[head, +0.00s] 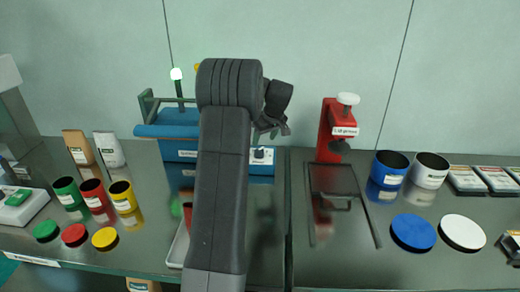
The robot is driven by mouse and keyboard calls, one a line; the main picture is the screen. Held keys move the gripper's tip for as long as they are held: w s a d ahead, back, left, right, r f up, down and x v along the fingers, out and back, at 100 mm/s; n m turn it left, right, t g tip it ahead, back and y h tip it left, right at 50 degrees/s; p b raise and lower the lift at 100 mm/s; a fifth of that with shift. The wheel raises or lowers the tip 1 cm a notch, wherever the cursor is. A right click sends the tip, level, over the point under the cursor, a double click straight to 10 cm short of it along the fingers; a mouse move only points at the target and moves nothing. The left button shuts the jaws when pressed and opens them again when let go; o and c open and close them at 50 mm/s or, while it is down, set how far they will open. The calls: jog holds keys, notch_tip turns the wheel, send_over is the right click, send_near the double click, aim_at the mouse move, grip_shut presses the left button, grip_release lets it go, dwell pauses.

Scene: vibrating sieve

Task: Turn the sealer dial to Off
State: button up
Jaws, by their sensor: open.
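A blue machine (172,131), which looks like the sealer, stands at the back of the bench against the wall. My arm hides its middle. A small pale panel with a dark knob, which looks like the dial (259,154), shows on its front at the right end. The dial's setting is too small to read. My gripper (274,131) is open and empty, just above the dial in the picture. I cannot tell how far it is from the dial in depth.
A red press (336,125) stands right of the machine, with a dark frame (334,180) before it. Blue (388,178) and white (429,172) cups stand farther right. Green (69,195), red (95,197) and yellow (122,197) cups stand at left. A tray is partly behind my arm.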

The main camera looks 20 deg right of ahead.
aim_at(260, 151)
jog(key=x, duration=0.8)
jog(key=shift+p, duration=0.4)
jog(key=shift+c, duration=0.2)
jog(key=c, duration=0.9)
